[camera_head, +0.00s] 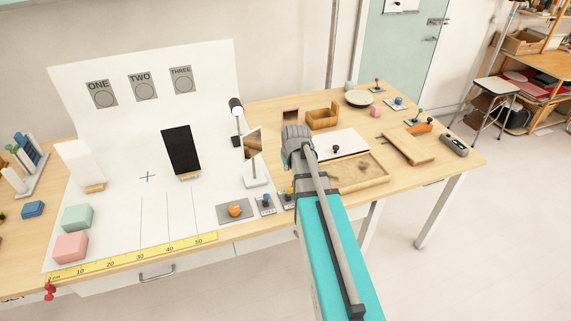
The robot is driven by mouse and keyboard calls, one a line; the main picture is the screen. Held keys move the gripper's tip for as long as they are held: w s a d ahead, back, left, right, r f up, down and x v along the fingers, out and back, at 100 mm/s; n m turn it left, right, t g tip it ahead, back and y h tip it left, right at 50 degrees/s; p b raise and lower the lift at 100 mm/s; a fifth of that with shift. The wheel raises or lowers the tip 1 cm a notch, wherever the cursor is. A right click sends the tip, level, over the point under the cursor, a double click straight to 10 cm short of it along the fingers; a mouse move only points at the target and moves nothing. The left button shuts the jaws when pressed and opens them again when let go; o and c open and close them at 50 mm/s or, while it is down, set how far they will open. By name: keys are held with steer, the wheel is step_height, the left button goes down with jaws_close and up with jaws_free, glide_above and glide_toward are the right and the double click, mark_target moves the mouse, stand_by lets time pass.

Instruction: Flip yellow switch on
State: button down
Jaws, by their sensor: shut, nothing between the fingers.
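The yellow switch (288,191) is at the front of the table, just right of the blue switch (266,200). It is small and partly hidden by my arm, so I cannot tell which way its lever stands. My grey arm link and joint reach up over the table, above and just right of the yellow switch. I cannot make out gripper fingers in this view.
An orange ball (235,210) on a grey plate is left of the switches. A mirror stand (254,160) and a lamp (237,115) stand behind. A wooden tray (365,180) is to the right. Pink (71,247) and green (78,217) blocks sit at left.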

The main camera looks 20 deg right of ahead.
steer(key=shift+s+a+r+p, duration=0.1)
steer(key=shift+s+r+p, duration=1.05)
steer(key=shift+r, duration=0.3)
steer(key=s+a+f+n+g, duration=0.1)
steer(key=s+a+g, duration=0.3)
steer(key=s+a, duration=0.9)
steer(key=a, duration=0.3)
steer(key=shift+a+f, duration=0.15)
steer(key=shift+a, duration=0.25)
